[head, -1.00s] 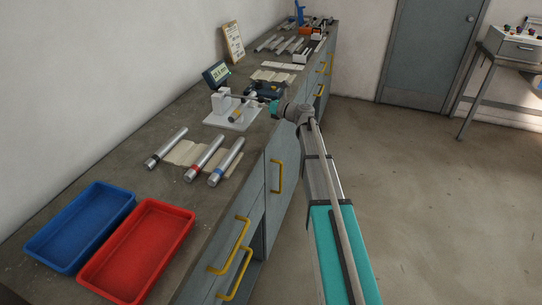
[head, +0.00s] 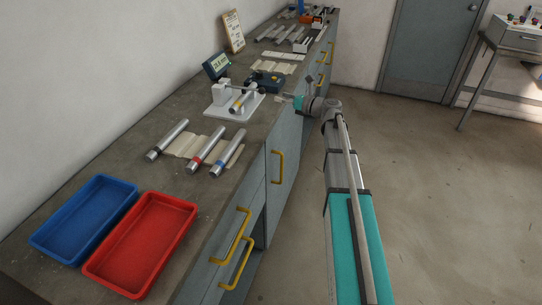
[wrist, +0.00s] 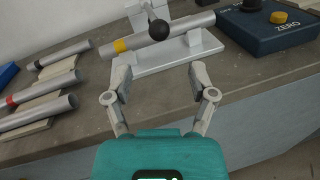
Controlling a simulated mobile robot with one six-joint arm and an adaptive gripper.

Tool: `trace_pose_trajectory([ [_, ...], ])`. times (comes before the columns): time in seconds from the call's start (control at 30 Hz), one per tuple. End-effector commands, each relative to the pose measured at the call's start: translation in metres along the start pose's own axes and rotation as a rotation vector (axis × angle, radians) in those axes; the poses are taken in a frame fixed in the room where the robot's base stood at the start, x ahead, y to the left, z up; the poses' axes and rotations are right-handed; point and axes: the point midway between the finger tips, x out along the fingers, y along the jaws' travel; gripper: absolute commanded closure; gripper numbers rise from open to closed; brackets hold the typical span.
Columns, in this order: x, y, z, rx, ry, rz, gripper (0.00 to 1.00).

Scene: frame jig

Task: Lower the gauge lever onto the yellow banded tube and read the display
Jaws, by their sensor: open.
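The white gauge stand (head: 216,110) sits on the bench. Its lever (head: 243,90) runs about level toward the bench edge and ends in a black ball knob (head: 262,91). In the wrist view the knob (wrist: 159,29) shows in front of the silver tube (wrist: 185,28) with its yellow band (wrist: 121,45). The tube lies in the stand under the lever; I cannot tell whether they touch. The display (head: 216,65) is lit, its figures too small to read surely. My gripper (wrist: 161,78) is open and empty, back from the knob at the bench edge.
A blue box (wrist: 265,28) marked ZERO with a yellow button stands right of the gauge. Blue (head: 85,219) and red (head: 140,244) trays stand at the near end.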

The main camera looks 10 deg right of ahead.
Motion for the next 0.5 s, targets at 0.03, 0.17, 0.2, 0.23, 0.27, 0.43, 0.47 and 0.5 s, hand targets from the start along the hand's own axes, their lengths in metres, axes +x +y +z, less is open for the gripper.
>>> trace_pose_trajectory([
  [0.03,-0.009,0.001,0.0,0.0,0.0,-0.001,0.27],
  [0.17,-0.026,0.001,0.0,0.0,0.0,-0.001,0.27],
  [0.2,-0.031,0.001,0.0,0.0,0.0,-0.001,0.27],
  [0.23,-0.035,0.001,0.0,0.0,0.0,-0.001,0.27],
  [0.27,-0.038,0.001,0.0,0.0,0.0,-0.001,0.27],
  [0.43,-0.045,0.012,-0.001,-0.045,0.03,0.013,0.27],
  [0.47,-0.043,0.015,-0.003,-0.065,0.044,0.017,0.27],
  [0.5,-0.042,0.019,-0.005,-0.09,0.06,0.023,0.27],
])
